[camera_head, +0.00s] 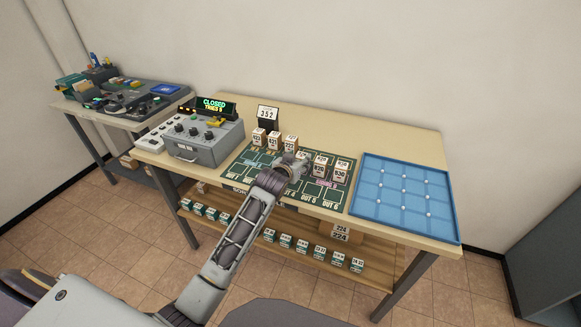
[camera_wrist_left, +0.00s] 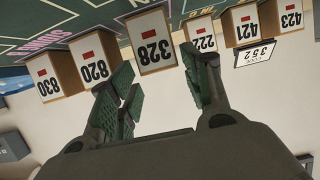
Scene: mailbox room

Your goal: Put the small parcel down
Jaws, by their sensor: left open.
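Several small white-and-tan parcels with number labels stand in a row on the dark green sorting mat (camera_head: 255,172). The parcel marked 328 (camera_wrist_left: 152,42) stands on the mat just beyond and between my left gripper's fingertips in the left wrist view. My left gripper (camera_head: 295,165) is open, close over the row in the head view, and hides part of that parcel. In the wrist view its two fingers (camera_wrist_left: 160,82) are apart with nothing gripped. Parcels 820 (camera_wrist_left: 93,58) and 222 (camera_wrist_left: 200,32) stand on either side. My right gripper is out of view.
A grey console with a "CLOSED" display (camera_head: 213,107) stands left of the mat. A sign reading 352 (camera_head: 267,114) stands behind the row. A blue gridded tray (camera_head: 405,222) lies at the right. More boxes sit on the lower shelf (camera_head: 365,250).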

